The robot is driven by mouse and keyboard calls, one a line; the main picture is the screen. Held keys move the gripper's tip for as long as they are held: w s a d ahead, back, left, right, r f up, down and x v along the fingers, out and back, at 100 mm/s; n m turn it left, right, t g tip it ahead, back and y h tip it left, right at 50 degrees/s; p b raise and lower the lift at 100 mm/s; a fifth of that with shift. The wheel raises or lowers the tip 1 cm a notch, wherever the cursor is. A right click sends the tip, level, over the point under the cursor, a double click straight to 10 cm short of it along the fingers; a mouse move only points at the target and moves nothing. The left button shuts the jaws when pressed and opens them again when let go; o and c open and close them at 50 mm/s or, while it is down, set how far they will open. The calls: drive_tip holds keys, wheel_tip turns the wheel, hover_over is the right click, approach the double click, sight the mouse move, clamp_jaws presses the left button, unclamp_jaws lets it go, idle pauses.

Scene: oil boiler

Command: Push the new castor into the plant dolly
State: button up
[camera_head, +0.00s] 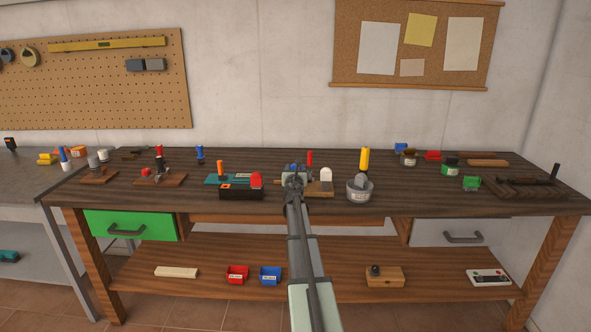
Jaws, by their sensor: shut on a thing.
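My gripper (294,178) is over the middle of the workbench, at the far end of my arm. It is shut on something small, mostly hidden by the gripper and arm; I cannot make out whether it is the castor. A dark slatted wooden platform (521,188), which looks like the plant dolly, lies at the bench's right end, well apart from my gripper. A thin dark upright part (555,173) stands at its right side. No castor can be clearly told apart at this size.
A grey round tin (360,190) and a yellow-handled tool (364,160) stand to the right. Green items (471,183) sit left of the platform. The bench front (420,206) is bare between tin and platform.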

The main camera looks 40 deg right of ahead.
drive_tip(key=shift+f, duration=0.5)
drive_tip(key=o, duration=1.2)
drive_tip(key=v, duration=1.4)
drive_tip(key=shift+d, duration=0.1)
